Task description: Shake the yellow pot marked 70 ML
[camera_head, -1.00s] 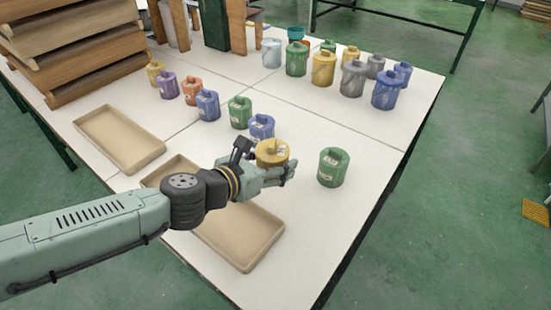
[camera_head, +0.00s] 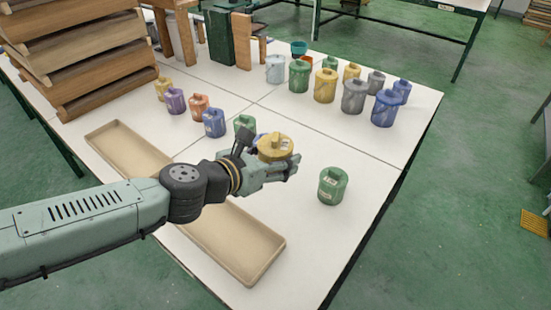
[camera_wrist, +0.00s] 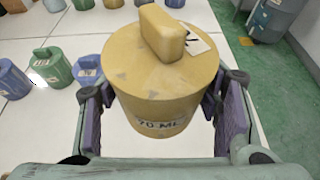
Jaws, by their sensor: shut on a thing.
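The yellow pot (camera_head: 275,147) is held in my gripper (camera_head: 284,170), above the white table. In the wrist view the yellow pot (camera_wrist: 160,75) shows its lid with a block-shaped knob and a "70 ML" mark on its near side. The fingers of my gripper (camera_wrist: 163,118) press on it from left and right. The pot looks upright or only slightly tilted. Its underside is hidden in both views.
A green pot (camera_head: 332,186) stands right of my gripper. Several small pots, such as a blue one (camera_head: 214,123), stand in a row behind. Larger buckets (camera_head: 353,96) stand at the back right. A beige tray (camera_head: 275,238) lies below my arm.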

